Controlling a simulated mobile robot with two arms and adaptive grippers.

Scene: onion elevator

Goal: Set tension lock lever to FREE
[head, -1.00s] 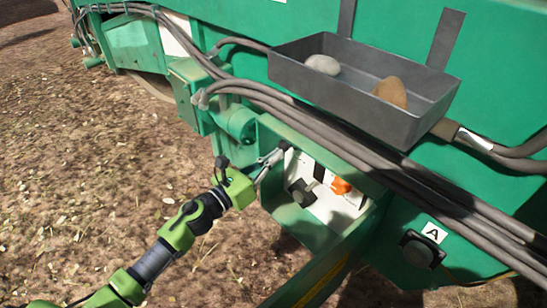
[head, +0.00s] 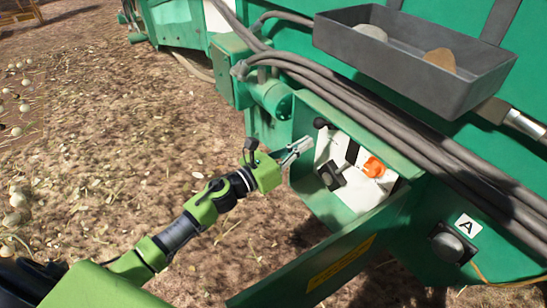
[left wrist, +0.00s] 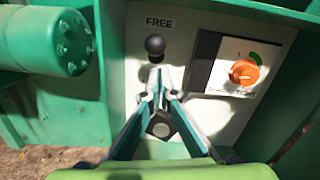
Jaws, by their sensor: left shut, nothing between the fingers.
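The tension lock lever shows as a round black knob (left wrist: 155,45) just below the word FREE on the pale panel in the left wrist view. In the head view the knob (head: 320,123) is at the panel's upper left. My left gripper (left wrist: 159,74) is shut and empty, its fingertips just below the knob in the wrist view. Whether they touch it I cannot tell. In the head view the left gripper (head: 303,146) reaches the panel's left side. The fingers partly hide a dark square part (left wrist: 161,126) lower on the panel. My right gripper is not in view.
An orange dial (head: 374,167) sits right of the knob. Green side walls (head: 335,207) frame the recessed panel. Thick cables (head: 400,130) run above it, and a grey tray (head: 400,62) with stones hangs higher. Open soil lies to the left.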

